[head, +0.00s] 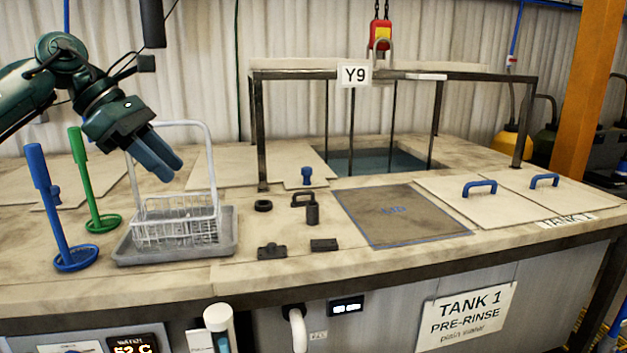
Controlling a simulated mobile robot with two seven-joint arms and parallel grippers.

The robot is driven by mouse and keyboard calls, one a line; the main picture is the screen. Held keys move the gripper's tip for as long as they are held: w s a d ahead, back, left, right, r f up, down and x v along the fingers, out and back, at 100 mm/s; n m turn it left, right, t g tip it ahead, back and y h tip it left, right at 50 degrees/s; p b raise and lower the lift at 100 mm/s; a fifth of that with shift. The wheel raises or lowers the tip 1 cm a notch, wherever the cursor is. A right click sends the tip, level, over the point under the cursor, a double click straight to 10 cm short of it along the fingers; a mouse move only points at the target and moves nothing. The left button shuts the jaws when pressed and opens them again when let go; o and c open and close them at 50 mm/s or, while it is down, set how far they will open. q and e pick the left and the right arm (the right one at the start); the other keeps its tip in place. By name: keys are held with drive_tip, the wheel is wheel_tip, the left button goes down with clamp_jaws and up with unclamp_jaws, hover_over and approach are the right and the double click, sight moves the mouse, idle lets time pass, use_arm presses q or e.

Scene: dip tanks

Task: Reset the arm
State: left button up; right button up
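My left gripper (158,160) comes in from the left and hangs in the air near the tall handle of a white wire basket (178,225). Its two blue fingers look close together, with nothing visible between them, but the gap is hard to judge. The basket stands upright on a grey tray (135,252). Whether the fingers touch the basket handle cannot be told. My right gripper is not in view.
A blue tool (48,200) and a green tool (82,175) stand left of the tray. Lids with blue handles (480,187) lie at right. Small dark fittings (312,210) sit mid-counter.

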use_arm(q)
drive_tip(key=s+d+f+n+t+h, duration=0.1)
drive_tip(key=d+f+n+h, duration=0.6)
drive_tip(key=d+f, duration=0.45)
drive_tip(key=s+d+f+n+t+h, duration=0.1)
drive_tip(key=d+f+n+h, duration=0.6)
drive_tip(key=d, duration=0.7)
drive_tip(key=s+a+f+n+t+y, duration=0.25)
drive_tip(key=f+n+t+y, duration=0.35)
drive_tip(key=f+n, duration=0.45)
drive_tip(key=s+a+f+n+t+y, duration=0.25)
drive_tip(key=f+n+t+y, duration=0.35)
drive_tip(key=n, duration=0.7)
drive_tip(key=s+a+f+n+g+y, duration=0.3)
drive_tip(key=s+a+f+n, duration=0.1)
drive_tip(key=s+f, duration=0.4)
drive_tip(key=s+a+f+n+g+y, duration=0.3)
drive_tip(key=s+a+f+n, duration=0.2)
drive_tip(key=s+f+n, duration=0.2)
wheel_tip(320, 180, down, 4)
drive_tip(key=shift+s+y, duration=0.4)
drive_tip(key=shift+s, duration=0.75)
